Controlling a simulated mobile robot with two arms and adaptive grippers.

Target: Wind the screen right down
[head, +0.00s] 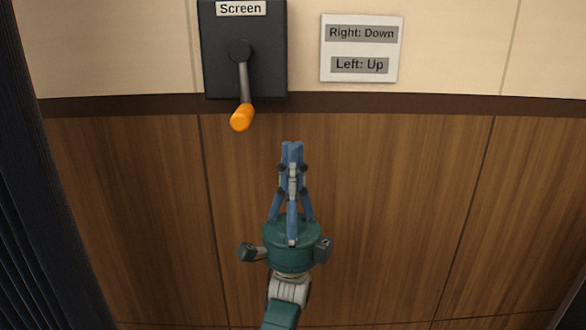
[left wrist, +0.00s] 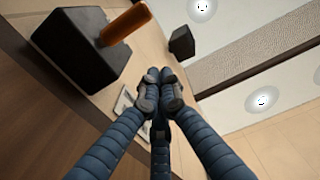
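The black box labelled "Screen" (head: 218,70) is on the wall. Its grey crank arm (head: 244,84) hangs down, with an orange handle (head: 242,117) at its lower end. My left gripper (head: 291,147) is below and to the right of the handle, apart from it, with its blue fingers together and nothing seen between them. In the left wrist view the closed fingertips (left wrist: 159,75) show in the middle. The orange handle (left wrist: 125,22) and black box (left wrist: 72,62) are at upper left there. My right gripper is in neither view.
A white sign (head: 362,48) right of the box reads "Right: Down" and "Left: Up". Brown wood panelling (head: 400,200) below is clear. A dark curtain-like thing (head: 35,200) stands at left. The wrist view shows another dark block (left wrist: 182,42) and white smiley discs (left wrist: 262,101).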

